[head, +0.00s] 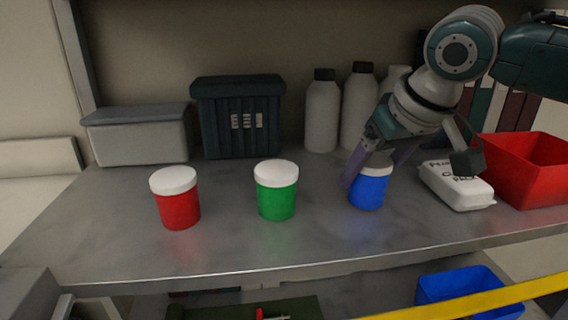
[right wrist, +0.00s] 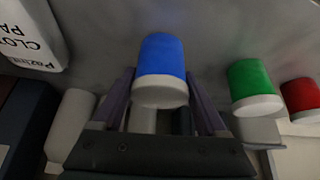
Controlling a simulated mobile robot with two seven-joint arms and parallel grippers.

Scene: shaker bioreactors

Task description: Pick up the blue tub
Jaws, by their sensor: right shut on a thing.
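The blue tub (head: 369,189) has a white lid and stands upright on the grey metal worktop (head: 120,235), right of the green tub. My right gripper (head: 366,172) reaches down from the right with a finger on either side of it near the lid. In the right wrist view the blue tub (right wrist: 161,58) sits between the two purple fingers (right wrist: 163,92), and the gripper is shut on it. Part of its lid is hidden behind the gripper in the head view. My left gripper is not in view.
A green tub (head: 277,196) and a red tub (head: 177,203) stand to the left. A white package (head: 457,186) and a red bin (head: 530,165) are close on the right. Bottles (head: 321,112), a dark crate (head: 237,120) and a grey box (head: 138,138) line the back. The front worktop is clear.

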